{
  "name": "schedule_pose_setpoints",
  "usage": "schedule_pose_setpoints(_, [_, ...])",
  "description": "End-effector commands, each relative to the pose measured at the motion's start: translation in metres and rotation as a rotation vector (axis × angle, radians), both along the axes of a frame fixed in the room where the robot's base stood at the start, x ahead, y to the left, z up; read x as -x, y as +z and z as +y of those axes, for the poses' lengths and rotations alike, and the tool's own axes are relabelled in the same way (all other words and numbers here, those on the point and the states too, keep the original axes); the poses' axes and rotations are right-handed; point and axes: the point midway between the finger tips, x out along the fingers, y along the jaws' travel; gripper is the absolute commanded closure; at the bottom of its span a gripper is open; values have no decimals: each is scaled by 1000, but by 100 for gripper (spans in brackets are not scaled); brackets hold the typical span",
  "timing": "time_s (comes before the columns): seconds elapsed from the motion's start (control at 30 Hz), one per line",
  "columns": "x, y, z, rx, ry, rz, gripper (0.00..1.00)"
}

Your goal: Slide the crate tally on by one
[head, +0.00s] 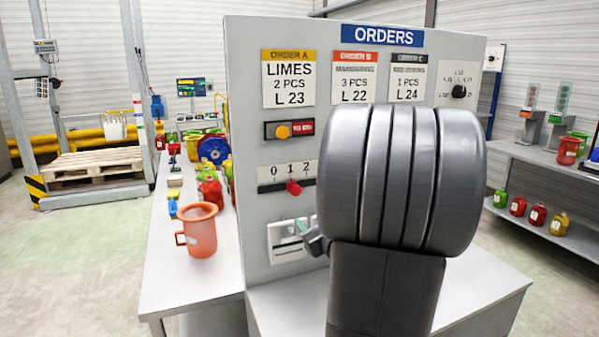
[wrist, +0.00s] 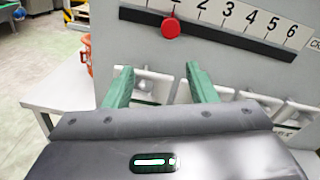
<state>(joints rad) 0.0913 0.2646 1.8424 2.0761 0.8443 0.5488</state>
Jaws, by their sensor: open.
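The crate tally is a numbered strip (wrist: 245,42) on the grey panel, with a dark slot under its digits. It also shows in the head view (head: 265,177), where my arm hides its right part. Its red knob (wrist: 171,28) sits at about the 1, also seen in the head view (head: 293,187). My gripper (wrist: 158,68) is open and empty, with two green fingers pointing at the panel. In the wrist view the fingertips appear below the slot and apart from the knob. In the head view one green finger (head: 301,228) shows; the rest is hidden.
White fittings (wrist: 150,86) sit low on the panel behind the fingers. Above the tally are an orange button (head: 282,131) and order cards (head: 289,78). A black dial (head: 459,91) is at upper right. A red jug (head: 198,230) stands on the left bench.

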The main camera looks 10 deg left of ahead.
Motion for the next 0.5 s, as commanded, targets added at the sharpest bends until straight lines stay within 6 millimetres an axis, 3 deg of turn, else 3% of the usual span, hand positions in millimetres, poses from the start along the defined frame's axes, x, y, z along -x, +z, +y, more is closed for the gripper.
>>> schedule_pose_setpoints(0.1, [-9,15,-3,-45,-27,1,48])
schedule_pose_setpoints(0.27, [-19,15,3,-53,-28,2,48])
schedule_pose_setpoints(0.5, [-53,15,27,-52,-26,3,48])
